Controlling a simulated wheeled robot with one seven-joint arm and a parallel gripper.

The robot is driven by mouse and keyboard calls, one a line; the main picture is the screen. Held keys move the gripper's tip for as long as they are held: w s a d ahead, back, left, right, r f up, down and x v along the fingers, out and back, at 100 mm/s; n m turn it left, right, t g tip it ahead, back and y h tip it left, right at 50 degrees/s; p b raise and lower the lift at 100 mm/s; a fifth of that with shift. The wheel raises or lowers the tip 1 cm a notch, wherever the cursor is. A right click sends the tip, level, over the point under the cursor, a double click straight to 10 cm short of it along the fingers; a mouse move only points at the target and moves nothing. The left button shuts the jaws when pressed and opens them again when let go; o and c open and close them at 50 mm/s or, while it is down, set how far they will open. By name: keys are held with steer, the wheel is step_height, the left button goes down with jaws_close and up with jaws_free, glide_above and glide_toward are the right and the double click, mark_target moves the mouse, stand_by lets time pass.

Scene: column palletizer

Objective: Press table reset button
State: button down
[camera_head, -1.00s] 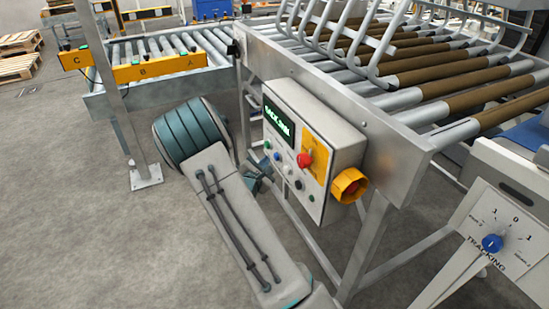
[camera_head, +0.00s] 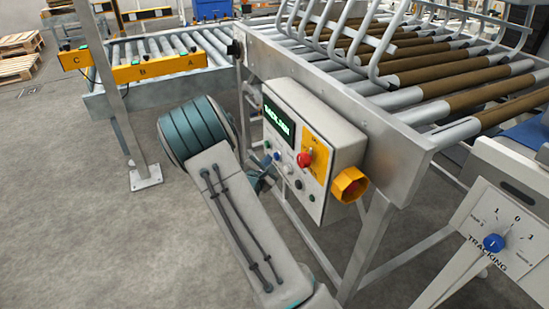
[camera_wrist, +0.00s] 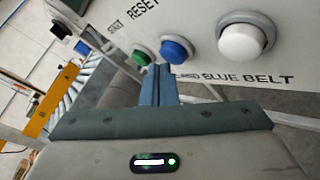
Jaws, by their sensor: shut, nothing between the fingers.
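The grey control box (camera_head: 313,145) is fixed to the side of the roller table, with a green lit display, small buttons and a red knob on its front. In the wrist view, its panel shows a green button (camera_wrist: 141,57), a blue button (camera_wrist: 177,49) and a white button (camera_wrist: 243,39). The word RESET is printed above the green and blue ones. My gripper (camera_wrist: 160,70) is shut and empty, its tips just below and between the green and blue buttons. I cannot tell whether it touches the panel. In the head view my gripper (camera_head: 264,178) is partly hidden by my arm.
A yellow-and-red emergency stop (camera_head: 349,185) sticks out of the box's right side. The roller table (camera_head: 345,85) is above, with metal legs below. A tracking panel with a blue knob (camera_head: 493,243) stands at right. A metal post (camera_head: 122,120) stands at left. Floor at lower left is clear.

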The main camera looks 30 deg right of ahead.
steer(key=shift+d, duration=0.5)
stand_by(0.4)
steer(key=shift+a, duration=0.15)
steer(key=shift+a+b, duration=0.3)
steer(key=shift+a, duration=0.45)
steer(key=shift+a, duration=2.55)
